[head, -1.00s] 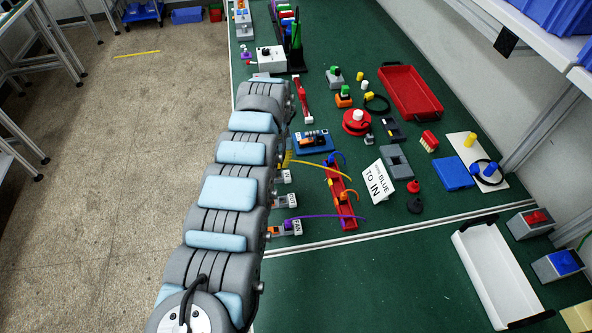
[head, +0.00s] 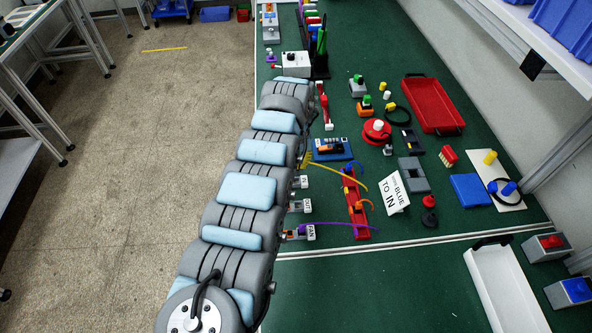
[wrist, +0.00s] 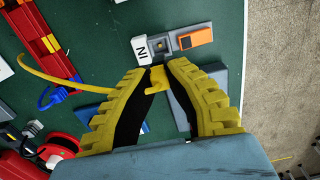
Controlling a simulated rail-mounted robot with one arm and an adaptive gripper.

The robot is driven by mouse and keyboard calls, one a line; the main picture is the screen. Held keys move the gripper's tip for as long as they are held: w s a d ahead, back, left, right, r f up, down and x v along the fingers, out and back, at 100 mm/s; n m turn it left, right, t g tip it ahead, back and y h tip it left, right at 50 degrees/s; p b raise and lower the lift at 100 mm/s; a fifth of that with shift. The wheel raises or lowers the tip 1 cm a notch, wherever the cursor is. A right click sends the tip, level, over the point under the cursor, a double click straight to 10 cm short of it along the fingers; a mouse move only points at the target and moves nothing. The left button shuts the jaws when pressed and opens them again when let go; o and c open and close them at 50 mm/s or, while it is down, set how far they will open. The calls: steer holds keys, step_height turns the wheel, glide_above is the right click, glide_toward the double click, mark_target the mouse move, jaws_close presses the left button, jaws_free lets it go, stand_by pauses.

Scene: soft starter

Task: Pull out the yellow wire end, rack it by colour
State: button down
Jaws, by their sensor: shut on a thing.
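My gripper (wrist: 160,72) has ribbed yellow fingers and is shut on the yellow wire end (wrist: 157,80) in the wrist view. The end sits just beside the grey IN block (wrist: 172,44); I cannot tell whether it still touches it. The yellow wire (wrist: 68,84) runs left from the fingers and curves up past the red rack (wrist: 50,38). In the head view the yellow wire (head: 340,171) arcs to the right over the red rack (head: 358,222). My arm hides most of the gripper there. A blue wire end (wrist: 50,98) shows beside the rack.
A purple wire (head: 335,224) runs from the FAN block (head: 300,232). An orange wire (head: 364,202) is at the rack. The BLUE TO IN sign (head: 394,194) stands right of it. A red reel (head: 376,131) and red tray (head: 433,104) are farther back.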

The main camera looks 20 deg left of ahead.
steer(key=shift+r, duration=0.3)
steer(key=shift+d, duration=0.1)
steer(key=w+d+p, duration=0.2)
steer(key=w+d, duration=0.1)
steer(key=d, duration=1.4)
steer(key=shift+w, duration=0.2)
stand_by(0.8)
steer(key=shift+d+r, duration=0.1)
